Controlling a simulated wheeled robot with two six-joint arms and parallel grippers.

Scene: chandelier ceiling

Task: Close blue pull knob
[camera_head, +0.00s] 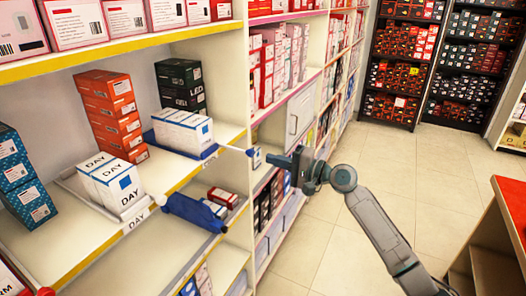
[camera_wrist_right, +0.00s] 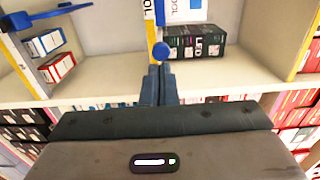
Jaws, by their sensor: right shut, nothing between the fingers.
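The blue pull knob (camera_head: 250,152) sits at the end of a thin pale rod that sticks out from a blue tray (camera_head: 210,152) on the middle shelf. White boxes (camera_head: 184,131) stand on this tray. My right gripper (camera_head: 272,158) is shut and empty, pointing left at the knob. In the right wrist view the round blue knob (camera_wrist_right: 161,52) is directly ahead of the shut fingertips (camera_wrist_right: 158,69). Knob and fingertips are very close; I cannot tell whether they touch. My left gripper is not in view.
A larger blue piece (camera_head: 190,212) juts out from the shelf at the lower left, beside a pale tray with DAY boxes (camera_head: 112,181). Orange boxes (camera_head: 112,112) and dark LED boxes (camera_head: 181,87) stand behind. A red-topped counter (camera_head: 512,205) is at the right. The tiled aisle (camera_head: 400,160) is clear.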

